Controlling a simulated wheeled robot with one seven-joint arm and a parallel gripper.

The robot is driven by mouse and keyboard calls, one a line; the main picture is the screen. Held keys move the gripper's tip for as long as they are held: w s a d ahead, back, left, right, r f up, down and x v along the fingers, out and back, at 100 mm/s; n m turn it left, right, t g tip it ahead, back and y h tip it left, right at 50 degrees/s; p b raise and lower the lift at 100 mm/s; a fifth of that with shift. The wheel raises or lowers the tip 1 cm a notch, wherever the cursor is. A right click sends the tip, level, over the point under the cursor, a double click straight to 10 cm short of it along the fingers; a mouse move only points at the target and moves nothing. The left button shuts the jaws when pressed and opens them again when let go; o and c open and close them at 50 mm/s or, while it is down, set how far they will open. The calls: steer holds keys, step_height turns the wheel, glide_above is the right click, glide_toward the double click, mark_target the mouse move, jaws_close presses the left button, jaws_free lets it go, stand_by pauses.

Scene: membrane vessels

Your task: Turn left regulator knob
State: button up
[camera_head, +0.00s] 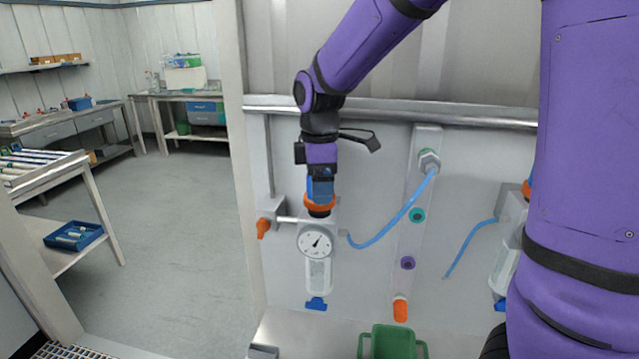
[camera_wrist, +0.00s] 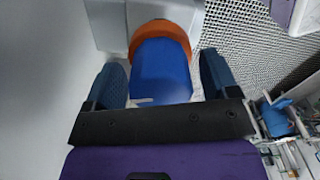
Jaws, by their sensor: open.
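The left regulator stands on the wall panel with a round white gauge (camera_head: 315,241) on its front. Its blue knob (camera_wrist: 162,72) with an orange collar (camera_wrist: 166,31) sits on top; the collar also shows in the head view (camera_head: 320,204). My gripper (camera_head: 320,188) points down over the knob. In the wrist view my gripper (camera_wrist: 163,78) is open, with one dark blue finger on each side of the knob. A gap shows between the knob and each finger. In the head view the fingers and knob overlap and are hard to tell apart.
An orange valve handle (camera_head: 263,228) is left of the gauge. A blue hose (camera_head: 392,222) runs to a fitting on the right. A second regulator (camera_head: 507,252) is partly hidden behind my arm. A green container (camera_head: 392,343) stands below. A rail (camera_head: 440,115) crosses the panel above.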

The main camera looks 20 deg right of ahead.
steer(key=c, duration=0.9)
steer(key=m, duration=0.5)
steer(key=shift+m, duration=0.3)
steer(key=m, duration=0.4)
steer(key=shift+m, duration=0.4)
steer(key=o, duration=0.9)
